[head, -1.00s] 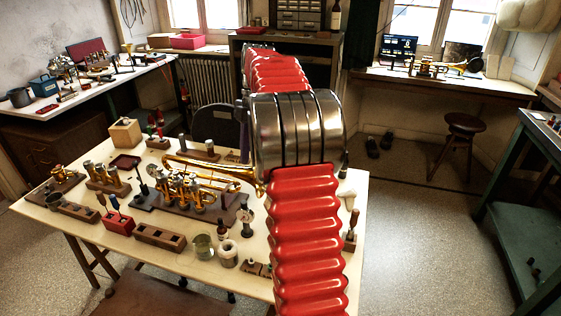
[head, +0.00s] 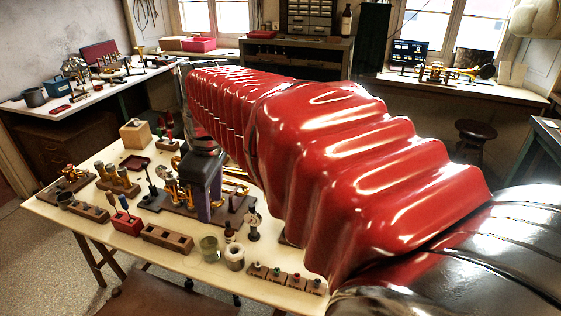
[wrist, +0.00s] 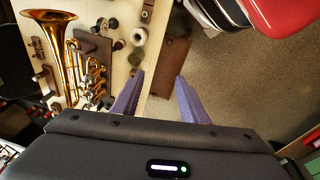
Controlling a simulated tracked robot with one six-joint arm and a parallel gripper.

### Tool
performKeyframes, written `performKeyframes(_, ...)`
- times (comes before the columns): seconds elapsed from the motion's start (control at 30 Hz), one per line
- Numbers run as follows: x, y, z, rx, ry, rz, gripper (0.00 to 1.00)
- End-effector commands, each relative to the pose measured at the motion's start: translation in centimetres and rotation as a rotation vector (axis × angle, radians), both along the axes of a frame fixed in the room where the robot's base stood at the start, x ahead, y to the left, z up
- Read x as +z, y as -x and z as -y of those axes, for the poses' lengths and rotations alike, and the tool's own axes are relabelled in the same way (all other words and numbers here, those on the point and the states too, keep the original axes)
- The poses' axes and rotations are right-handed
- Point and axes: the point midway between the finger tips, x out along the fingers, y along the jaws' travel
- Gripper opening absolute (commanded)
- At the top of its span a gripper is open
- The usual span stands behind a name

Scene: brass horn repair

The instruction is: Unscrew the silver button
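The brass horn (head: 173,190) lies on a dark wooden holder on the pale table, partly hidden behind my arm and gripper in the head view. In the wrist view, the horn (wrist: 62,55) is at the left, with its bell at the top and its valve cluster (wrist: 93,75) beside my left finger. I cannot make out which valve top is the silver button. My gripper (wrist: 160,75) has two purple fingers, spread apart with nothing between them, over the table's edge in that view. In the head view, my gripper (head: 204,208) hangs over the horn's holder.
A wooden block with several small knobs (head: 277,272) sits at the table's front right. A glass jar (head: 209,248), a white roll (head: 234,257), a red box (head: 126,222) and wooden trays (head: 167,237) stand near the front edge.

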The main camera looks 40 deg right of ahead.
Motion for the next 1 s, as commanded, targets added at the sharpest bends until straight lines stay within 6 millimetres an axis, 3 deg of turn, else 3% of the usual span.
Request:
performKeyframes(0.2,-0.9,3.4,-3.4,-0.167,-0.021,0.087,0.40)
performKeyframes(0.6,-4.4,9.0,-7.9,-0.462,-0.134,0.245,0.40)
performKeyframes(0.77,-5.7,10.4,-8.8,-0.538,-0.178,0.279,0.40)
performKeyframes(1.0,-6.1,10.7,-9.0,-0.566,-0.194,0.291,0.40)
